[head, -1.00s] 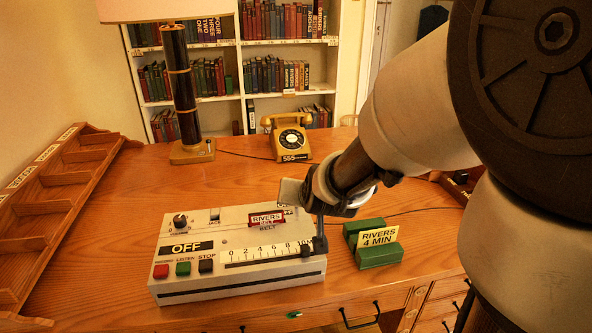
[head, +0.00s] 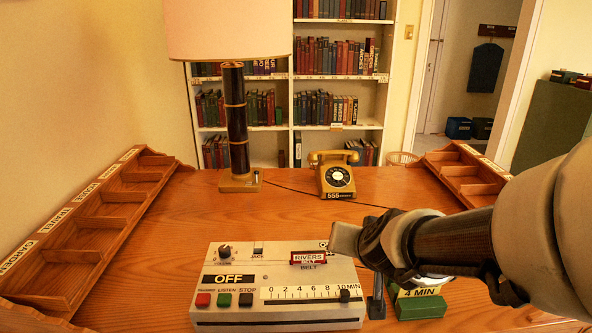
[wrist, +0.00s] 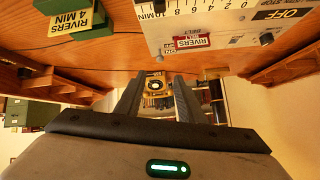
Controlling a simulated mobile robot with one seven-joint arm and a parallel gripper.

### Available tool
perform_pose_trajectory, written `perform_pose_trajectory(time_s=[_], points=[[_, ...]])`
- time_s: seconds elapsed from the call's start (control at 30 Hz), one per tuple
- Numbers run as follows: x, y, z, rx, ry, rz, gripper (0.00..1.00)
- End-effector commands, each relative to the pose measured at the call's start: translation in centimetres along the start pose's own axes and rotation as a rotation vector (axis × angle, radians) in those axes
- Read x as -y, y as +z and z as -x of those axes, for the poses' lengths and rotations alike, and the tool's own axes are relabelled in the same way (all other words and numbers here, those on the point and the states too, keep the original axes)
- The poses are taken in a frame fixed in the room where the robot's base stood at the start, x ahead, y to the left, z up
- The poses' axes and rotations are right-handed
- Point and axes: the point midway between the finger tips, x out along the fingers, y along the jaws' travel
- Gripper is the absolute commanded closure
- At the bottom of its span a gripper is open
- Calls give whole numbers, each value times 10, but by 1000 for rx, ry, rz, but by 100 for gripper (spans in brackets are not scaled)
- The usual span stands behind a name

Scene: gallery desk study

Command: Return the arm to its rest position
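My gripper (wrist: 156,88) is open in the wrist view. Its two fingers stand apart with nothing between them but the distant telephone. In the head view my arm reaches in from the right, nearly level, with its end over the right side of the grey recorder box (head: 215,285). The box has an OFF sign, red, green and black buttons and a 0 to 10 MIN scale with its slider (head: 344,295) near the 10. A red RIVERS belt label (head: 309,258) sits on its top. The box also shows upside down in the wrist view (wrist: 228,18).
A green block with a 4 MIN card (head: 420,307) stands right of the box, partly behind my arm. A yellow telephone (head: 337,178) and a lamp (head: 238,135) stand at the back. Wooden racks line the left (head: 75,245) and right (head: 462,172). The middle of the desk is clear.

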Motion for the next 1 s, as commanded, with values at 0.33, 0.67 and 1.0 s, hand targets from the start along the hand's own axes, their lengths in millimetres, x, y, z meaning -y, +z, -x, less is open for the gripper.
perform_pose_trajectory(time_s=[0.33,0.67,1.0], points=[[33,20,71,157,-140,143,65],[-26,64,167,379,34,276,65],[-6,-10,229,389,33,275,65]])
